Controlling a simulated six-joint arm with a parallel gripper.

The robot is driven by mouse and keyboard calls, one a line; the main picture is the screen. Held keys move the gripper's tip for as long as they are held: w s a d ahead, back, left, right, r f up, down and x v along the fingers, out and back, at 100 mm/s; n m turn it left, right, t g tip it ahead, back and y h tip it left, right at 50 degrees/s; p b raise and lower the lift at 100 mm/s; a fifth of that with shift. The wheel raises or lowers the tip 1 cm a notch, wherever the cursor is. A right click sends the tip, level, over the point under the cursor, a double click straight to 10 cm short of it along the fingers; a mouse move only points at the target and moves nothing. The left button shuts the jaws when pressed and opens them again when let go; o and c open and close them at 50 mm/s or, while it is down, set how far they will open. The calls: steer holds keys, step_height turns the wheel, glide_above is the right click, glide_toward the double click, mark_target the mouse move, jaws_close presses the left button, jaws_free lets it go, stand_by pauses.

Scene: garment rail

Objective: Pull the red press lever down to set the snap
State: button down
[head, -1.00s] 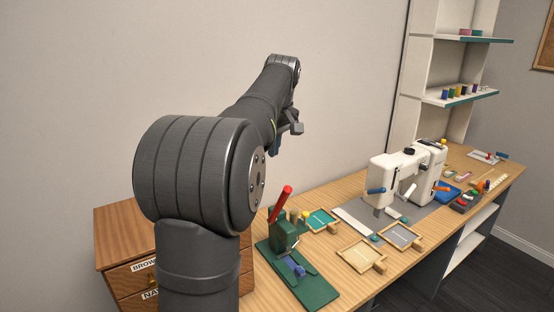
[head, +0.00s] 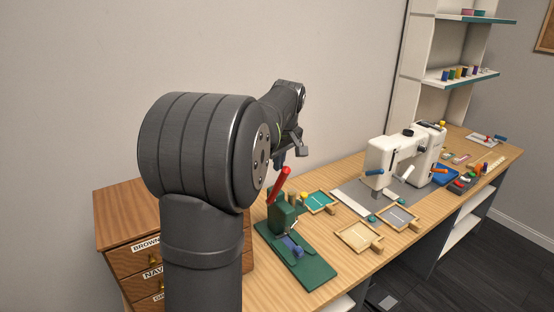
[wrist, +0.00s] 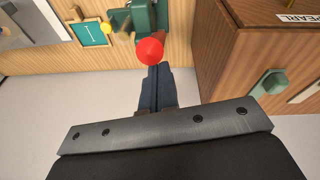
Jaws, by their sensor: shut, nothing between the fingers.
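The red press lever (head: 279,184) stands raised and tilted on the green snap press (head: 284,222), which sits on the front left of the bench. In the wrist view the red lever's round end (wrist: 150,50) shows end-on, just beyond my fingertips. My gripper (wrist: 157,68) is shut, with nothing held. In the head view my gripper (head: 279,164) is just above the lever's top end. I cannot tell whether the fingers touch the lever. The green press body (wrist: 142,16) shows partly at the top of the wrist view. A blue part lies on the press base.
A wooden drawer unit (head: 128,215) stands left of the press, partly behind my arm; it is close on the right in the wrist view (wrist: 220,50). Small trays, one teal (head: 320,202), lie right of the press. A white sewing machine (head: 400,155) stands further right.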

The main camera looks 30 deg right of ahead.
steer(key=shift+s, duration=0.1)
steer(key=shift+s+f+t, duration=0.2)
steer(key=shift+s+t, duration=0.2)
steer(key=shift+s, duration=0.1)
steer(key=s+f+t, duration=0.5)
steer(key=s+f, duration=0.8)
steer(key=f, duration=0.4)
steer(key=shift+a+f, duration=0.3)
steer(key=shift+f, duration=0.1)
step_height(320, 180, up, 6)
steer(key=s+r, duration=0.2)
steer(key=s, duration=0.7)
steer(key=shift+a+r+t, duration=0.3)
steer(key=shift+a, duration=0.05)
steer(key=shift+w, duration=0.15)
